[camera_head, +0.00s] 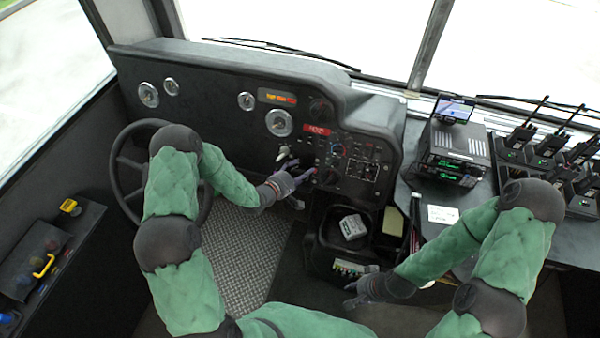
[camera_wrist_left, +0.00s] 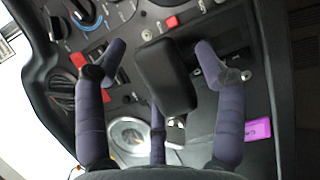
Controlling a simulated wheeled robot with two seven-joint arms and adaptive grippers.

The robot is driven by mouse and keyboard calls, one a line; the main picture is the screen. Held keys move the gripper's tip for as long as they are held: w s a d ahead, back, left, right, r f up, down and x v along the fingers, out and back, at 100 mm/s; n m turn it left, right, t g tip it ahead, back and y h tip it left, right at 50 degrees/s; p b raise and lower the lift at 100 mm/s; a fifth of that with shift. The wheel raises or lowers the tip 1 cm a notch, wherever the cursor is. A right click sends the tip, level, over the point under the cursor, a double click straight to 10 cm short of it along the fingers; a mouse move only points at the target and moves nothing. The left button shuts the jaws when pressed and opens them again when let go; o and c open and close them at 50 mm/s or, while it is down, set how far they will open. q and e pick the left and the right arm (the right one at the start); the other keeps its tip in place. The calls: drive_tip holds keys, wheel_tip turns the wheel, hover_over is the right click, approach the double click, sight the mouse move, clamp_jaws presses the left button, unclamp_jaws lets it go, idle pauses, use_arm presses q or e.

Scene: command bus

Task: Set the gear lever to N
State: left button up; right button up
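In the left wrist view a black rounded block that looks like the gear lever's knob (camera_wrist_left: 165,77) stands out from the dark dashboard panel. My left gripper (camera_wrist_left: 160,58) has its purple fingers spread around the knob, one on each side, with gaps showing between fingers and knob. In the head view my left gripper (camera_head: 298,178) is at the dashboard, right of the steering wheel, and hides the lever there. No gear letters are readable. My right gripper (camera_head: 360,292) is low beside the console, and its finger opening is unclear.
The steering wheel (camera_head: 128,170) is left of my left forearm. A console bin (camera_head: 325,232) stands below the panel. Radios (camera_head: 452,150) and handsets are on the right.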

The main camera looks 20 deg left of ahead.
use_arm(q)
clamp_jaws()
drive_tip(key=shift+w+r+p, duration=0.3)
drive_tip(key=shift+r+p, duration=0.2)
drive_tip(key=shift+r, duration=0.4)
drive_tip(key=shift+w+r+p, duration=0.3)
drive_tip(key=shift+r+p, duration=0.15)
drive_tip(key=shift+r, duration=0.4)
drive_tip(key=shift+f, duration=0.1)
drive_tip(key=shift+o, duration=1.5)
unclamp_jaws()
drive_tip(key=shift+s+a, duration=0.1)
drive_tip(key=v, duration=1.1)
drive_tip(key=shift+s, duration=0.35)
drive_tip(key=shift+a, duration=0.1)
